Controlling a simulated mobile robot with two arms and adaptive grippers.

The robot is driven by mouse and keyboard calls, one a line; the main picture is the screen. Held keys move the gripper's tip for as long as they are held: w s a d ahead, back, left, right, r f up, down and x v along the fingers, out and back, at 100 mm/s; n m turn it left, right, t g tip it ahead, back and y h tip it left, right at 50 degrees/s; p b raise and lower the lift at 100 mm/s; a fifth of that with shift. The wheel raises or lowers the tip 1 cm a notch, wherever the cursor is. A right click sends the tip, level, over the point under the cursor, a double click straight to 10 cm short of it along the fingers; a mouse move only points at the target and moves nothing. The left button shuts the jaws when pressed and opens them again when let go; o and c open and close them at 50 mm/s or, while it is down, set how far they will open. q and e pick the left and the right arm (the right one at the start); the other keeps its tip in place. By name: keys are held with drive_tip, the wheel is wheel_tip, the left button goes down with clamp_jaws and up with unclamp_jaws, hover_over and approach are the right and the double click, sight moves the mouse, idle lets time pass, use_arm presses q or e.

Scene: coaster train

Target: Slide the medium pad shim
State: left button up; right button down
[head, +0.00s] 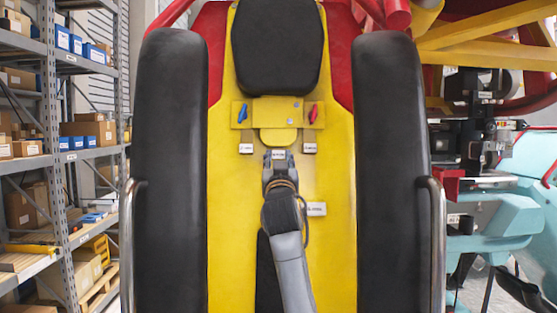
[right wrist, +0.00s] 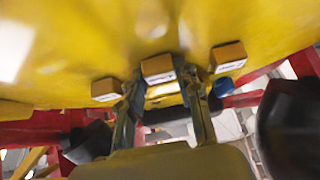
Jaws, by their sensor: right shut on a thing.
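Three small tan blocks with white labels, which look like the pad shims, sit in a row on the yellow seat panel below the headrest. The middle block (head: 278,154) is at the tips of my right gripper (head: 279,172), and the left block (head: 246,148) and right block (head: 309,148) stand apart on either side. The label print is too small to read. In the right wrist view the fingers (right wrist: 163,88) are closed about the middle block (right wrist: 157,66), with the other blocks (right wrist: 106,90) and (right wrist: 228,56) outside them. My left gripper is not in view.
The yellow panel (head: 235,240) lies between two long black bolsters (head: 178,170) and (head: 392,170). A blue lever (head: 242,112) and a red lever (head: 314,113) stand just above the blocks, below a black headrest (head: 278,45). A white label (head: 316,209) is right of my wrist.

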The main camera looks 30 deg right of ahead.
drive_tip(key=f+b, duration=0.1)
drive_tip(key=f, duration=0.1)
drive_tip(key=f+b, duration=0.2)
drive_tip(key=shift+s+a, duration=0.2)
drive_tip(key=c, duration=0.9)
unclamp_jaws()
drive_tip(key=shift+s+r, duration=0.1)
drive_tip(key=shift+s, duration=0.05)
drive_tip(key=v, duration=1.2)
drive_tip(key=shift+a, duration=0.1)
